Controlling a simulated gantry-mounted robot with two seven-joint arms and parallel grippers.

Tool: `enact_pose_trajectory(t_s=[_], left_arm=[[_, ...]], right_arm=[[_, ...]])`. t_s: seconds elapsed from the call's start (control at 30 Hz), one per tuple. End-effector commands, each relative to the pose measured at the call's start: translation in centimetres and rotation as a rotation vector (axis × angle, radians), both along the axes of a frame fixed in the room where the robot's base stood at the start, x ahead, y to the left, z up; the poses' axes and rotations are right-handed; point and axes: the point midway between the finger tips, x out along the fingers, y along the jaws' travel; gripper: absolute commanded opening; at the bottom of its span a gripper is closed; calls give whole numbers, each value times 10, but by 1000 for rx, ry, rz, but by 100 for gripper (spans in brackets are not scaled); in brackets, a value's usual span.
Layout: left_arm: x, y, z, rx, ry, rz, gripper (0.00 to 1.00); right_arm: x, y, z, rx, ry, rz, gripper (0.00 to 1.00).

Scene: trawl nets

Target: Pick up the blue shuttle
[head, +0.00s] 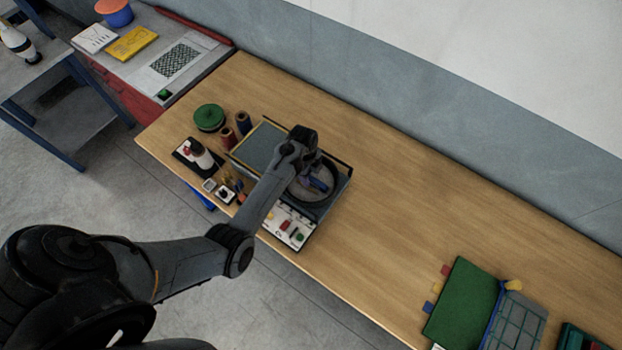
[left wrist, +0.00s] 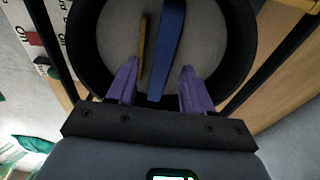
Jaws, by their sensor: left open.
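The blue shuttle (left wrist: 169,45) lies in a round black-rimmed dish (left wrist: 88,72) with a pale grey floor. In the head view the blue shuttle (head: 319,184) shows as a small blue piece in the dish, partly hidden by my left arm. My left gripper (left wrist: 157,84) is open, with purple fingers on either side of the shuttle's near end and gaps to both. In the head view the left gripper (head: 308,178) is over the dish. A thin yellow-brown piece (left wrist: 143,40) lies just left of the shuttle. My right gripper is not in view.
Spools (head: 228,138), a green round item (head: 209,117) and a dark tray with a white bottle (head: 199,155) stand left of the dish. A white strip with small coloured pieces (head: 288,228) lies in front. The table's middle right is clear up to a green mat (head: 462,300).

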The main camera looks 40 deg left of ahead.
Motion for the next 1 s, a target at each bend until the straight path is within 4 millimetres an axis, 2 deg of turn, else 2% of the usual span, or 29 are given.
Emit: enact_pose_trajectory(t_s=[0.13,0.4,0.73,1.0], left_arm=[[0,-1,-12,0,1,0,51],[0,-1,-14,0,-1,1,51],[0,-1,-14,0,-1,0,0],[0,-2,-13,0,-1,0,0]], right_arm=[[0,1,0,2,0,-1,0],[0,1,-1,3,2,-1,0],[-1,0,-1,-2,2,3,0],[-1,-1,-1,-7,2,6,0]])
